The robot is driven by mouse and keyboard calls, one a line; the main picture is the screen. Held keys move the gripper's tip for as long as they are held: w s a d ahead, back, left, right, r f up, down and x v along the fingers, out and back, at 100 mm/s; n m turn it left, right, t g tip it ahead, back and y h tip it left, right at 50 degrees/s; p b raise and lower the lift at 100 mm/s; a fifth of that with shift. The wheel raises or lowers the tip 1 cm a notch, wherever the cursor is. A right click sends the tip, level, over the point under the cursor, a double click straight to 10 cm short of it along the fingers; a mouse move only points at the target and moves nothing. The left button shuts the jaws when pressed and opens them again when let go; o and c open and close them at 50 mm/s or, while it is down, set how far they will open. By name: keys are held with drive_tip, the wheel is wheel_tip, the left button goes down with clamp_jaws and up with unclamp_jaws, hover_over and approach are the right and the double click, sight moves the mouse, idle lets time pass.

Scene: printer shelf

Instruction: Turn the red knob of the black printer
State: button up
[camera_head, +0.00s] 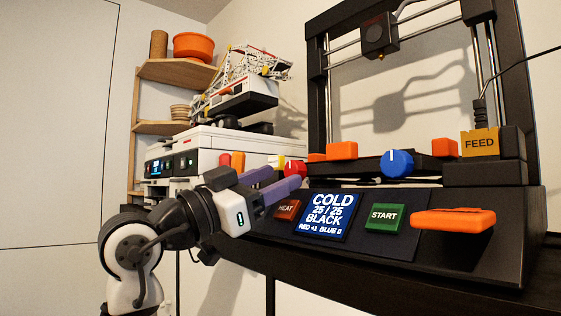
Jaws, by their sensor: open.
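The black printer (458,220) fills the right side of the head view. Its red knob (296,168) is at the left of the bar above the front panel; the lower left part is hidden by my fingers. My gripper (285,179) has two purple fingers, open and pointing right toward the red knob. The fingertips overlap the knob's lower edge in the picture; I cannot tell if they touch it. The blue knob (397,163) sits further right with a white mark pointing up. The screen (327,215) reads COLD, 25 / 25, BLACK, RED +1, BLUE 0.
A red HEAT button (288,210), a green START button (384,217) and an orange bar (453,220) are on the sloped front panel. A white printer (213,147) stands behind my arm, with a crane model (240,85) above it. A wooden shelf (160,128) is at the back left.

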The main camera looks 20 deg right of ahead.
sight(295, 171)
drive_tip(key=shift+x, duration=1.05)
drive_tip(key=c, duration=1)
drive_tip(key=shift+f+n, duration=0.1)
drive_tip(key=shift+n, duration=0.2)
drive_tip(key=n+t+b, duration=0.1)
drive_tip(key=n+t, duration=0.1)
drive_tip(key=n, duration=0.1)
drive_tip(key=shift+s+n+y, duration=0.15)
drive_tip(key=shift+n+y, duration=0.15)
drive_tip(key=shift+n, duration=0.1)
drive_tip(key=shift+s+d+n+t+y+b, duration=0.15)
drive_tip(key=shift+n+t+y, duration=0.3)
drive_tip(key=shift+n, duration=0.7)
drive_tip(key=shift+w+a+n+t+y+b, duration=0.15)
drive_tip(key=shift+n+t, duration=0.55)
drive_tip(key=shift+n, duration=0.4)
drive_tip(key=shift+s+d+n+t+y+b, duration=0.15)
drive_tip(key=shift+n+t+y, duration=0.3)
drive_tip(key=shift+n, duration=1)
